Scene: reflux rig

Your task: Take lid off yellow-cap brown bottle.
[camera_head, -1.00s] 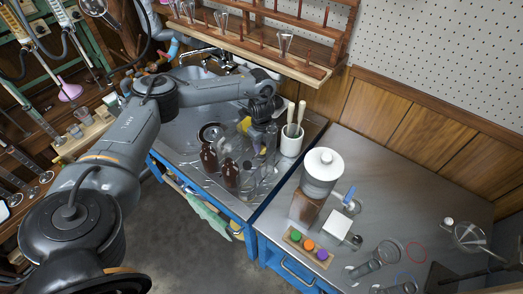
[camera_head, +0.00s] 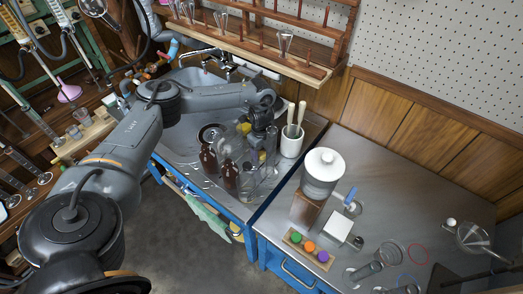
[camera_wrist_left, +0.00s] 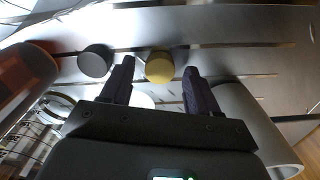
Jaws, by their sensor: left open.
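My left gripper (camera_head: 254,152) hangs over the left bench by the sink, among bottles and clear glassware. In the left wrist view its two dark fingers (camera_wrist_left: 155,82) are apart, with a round yellow cap (camera_wrist_left: 159,67) showing between and just beyond the tips. I see no contact with the cap. A yellow patch (camera_head: 246,128) shows beside the gripper in the head view. Two brown bottles (camera_head: 209,160) (camera_head: 230,176) stand left of the gripper. Which body is under the yellow cap is hidden. My right gripper is out of view.
A grey cap (camera_wrist_left: 95,61) sits beside the yellow one, and an orange-brown bottle (camera_wrist_left: 25,72) is at the left. A white pot with wooden-handled tools (camera_head: 291,144) stands right of the gripper. A white-lidded jar (camera_head: 322,172) is on the right bench.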

